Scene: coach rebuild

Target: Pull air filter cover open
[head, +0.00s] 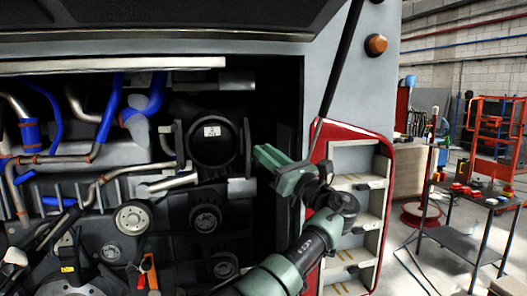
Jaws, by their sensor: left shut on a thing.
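The air filter cover (213,148) is a round black lid with a small white label, set in the engine bay left of my left gripper. My right gripper is not in view.
Blue hoses and metal pipes (100,110) fill the bay at left. A raised hatch (170,20) hangs above, with a dark strut (342,60) at right. A red-edged panel with shelves (352,200) stands close right of my arm. A workshop cart (460,205) is farther right.

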